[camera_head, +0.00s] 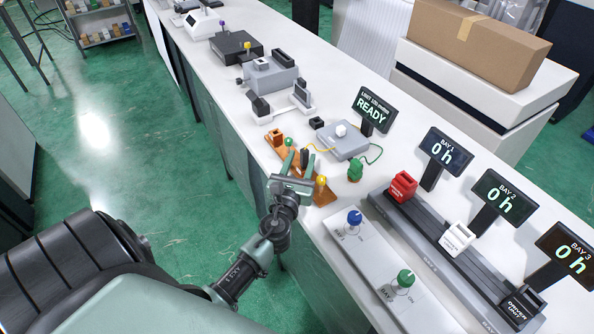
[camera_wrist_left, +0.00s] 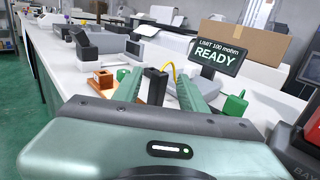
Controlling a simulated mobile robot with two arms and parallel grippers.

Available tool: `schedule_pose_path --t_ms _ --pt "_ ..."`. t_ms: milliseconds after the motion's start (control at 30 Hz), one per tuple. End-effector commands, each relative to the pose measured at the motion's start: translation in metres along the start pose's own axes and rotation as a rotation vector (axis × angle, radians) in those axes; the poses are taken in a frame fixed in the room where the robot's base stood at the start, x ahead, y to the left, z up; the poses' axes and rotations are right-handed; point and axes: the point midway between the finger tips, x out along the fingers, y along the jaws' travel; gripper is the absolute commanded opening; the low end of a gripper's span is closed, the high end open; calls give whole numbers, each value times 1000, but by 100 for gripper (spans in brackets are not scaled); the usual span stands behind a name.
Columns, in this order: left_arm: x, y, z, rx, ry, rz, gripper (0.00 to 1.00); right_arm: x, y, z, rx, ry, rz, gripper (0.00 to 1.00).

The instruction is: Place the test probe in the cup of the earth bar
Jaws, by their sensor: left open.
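The earth bar (camera_head: 323,198) is an orange-brown strip along the bench's near edge, with an orange block cup (camera_head: 275,137) at its far end and a green knob (camera_head: 289,142) and a yellow knob (camera_head: 321,181) on it. The cup also shows in the left wrist view (camera_wrist_left: 104,79). My left gripper (camera_head: 300,160) is over the bar, fingers open. A black upright piece (camera_wrist_left: 153,87), which looks like the test probe, stands between the fingers, with a yellow cable behind it. I cannot tell whether a finger touches it. The gripper hides the bar's middle. My right gripper is out of view.
The grey tester (camera_head: 346,145) stands behind, with yellow and green leads; a READY display (camera_head: 372,104) is beside it. A green clamp (camera_head: 355,170) stands right of the gripper. A switch panel (camera_head: 372,262) and the bay rail (camera_head: 432,235) fill the bench's right side.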

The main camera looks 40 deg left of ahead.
Motion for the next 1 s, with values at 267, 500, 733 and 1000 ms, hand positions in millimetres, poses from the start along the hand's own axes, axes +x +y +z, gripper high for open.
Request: schedule_pose_path --t_ms 267,500,733,1000 --pt "-42 0 -1 -1 0 0 42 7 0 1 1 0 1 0" --pt "-48 0 0 -1 0 0 42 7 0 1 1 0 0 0" --pt "-47 0 0 -1 -1 0 42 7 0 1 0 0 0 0" --pt "-50 5 2 -85 7 26 42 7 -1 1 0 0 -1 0"
